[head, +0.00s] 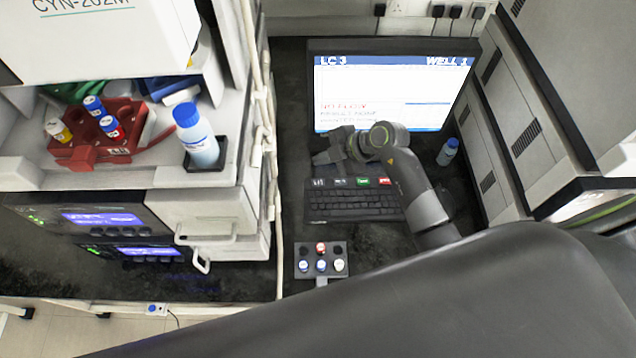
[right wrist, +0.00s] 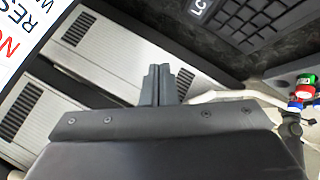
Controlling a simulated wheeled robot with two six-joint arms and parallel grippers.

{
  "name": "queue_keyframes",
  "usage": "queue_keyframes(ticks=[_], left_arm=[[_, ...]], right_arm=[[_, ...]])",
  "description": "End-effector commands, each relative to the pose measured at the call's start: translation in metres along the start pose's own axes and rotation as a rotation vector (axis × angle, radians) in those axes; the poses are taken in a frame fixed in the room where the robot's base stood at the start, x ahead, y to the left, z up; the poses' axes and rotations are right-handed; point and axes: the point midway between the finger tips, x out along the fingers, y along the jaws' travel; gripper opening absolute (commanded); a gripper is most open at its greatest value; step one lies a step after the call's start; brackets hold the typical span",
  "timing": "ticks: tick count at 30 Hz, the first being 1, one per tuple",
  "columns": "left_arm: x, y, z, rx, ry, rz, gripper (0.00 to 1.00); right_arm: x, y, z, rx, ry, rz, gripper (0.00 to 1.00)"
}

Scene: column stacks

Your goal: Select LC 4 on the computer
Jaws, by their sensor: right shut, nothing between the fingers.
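The computer screen (head: 390,85) at the back reads "LC 3" at its top left and "WELL 1" at its top right, with red text lower down. The keyboard (head: 352,205) lies in front of it. Above its keys sit dark labelled buttons, a green button (head: 363,181) and a red button (head: 385,181). The LC button (right wrist: 200,8) shows at the top of the right wrist view, beside the keyboard keys (right wrist: 262,22). My right gripper (head: 322,158) is shut and empty, between screen and buttons in the head view; its fingers (right wrist: 163,84) touch nothing visible. My left gripper is out of view.
A small rack (head: 306,275) with capped vials stands in front of the keyboard. A blue-capped bottle (head: 447,152) stands right of the screen. Column stack units (head: 215,215) with a red vial holder (head: 85,150) and a bottle (head: 198,140) fill the left. Grey cabinets (head: 510,110) bound the right.

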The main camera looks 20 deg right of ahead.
Motion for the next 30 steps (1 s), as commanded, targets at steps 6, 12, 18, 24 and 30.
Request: queue_keyframes(ticks=[6,12,18,24,30], left_arm=[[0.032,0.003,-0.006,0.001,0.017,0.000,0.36],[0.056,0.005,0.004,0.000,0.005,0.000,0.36],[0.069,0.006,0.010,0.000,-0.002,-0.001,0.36],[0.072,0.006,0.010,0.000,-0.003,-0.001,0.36],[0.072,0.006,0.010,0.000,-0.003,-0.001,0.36]], right_arm=[[0.019,-0.014,0.014,-0.001,-0.001,0.001,0.00],[0.032,-0.024,0.024,0.000,-0.001,0.000,0.00],[0.046,-0.034,0.034,0.001,0.000,-0.001,0.00],[0.052,-0.038,0.038,0.001,0.001,0.000,0.00],[0.052,-0.038,0.038,0.001,0.001,0.000,0.00]])
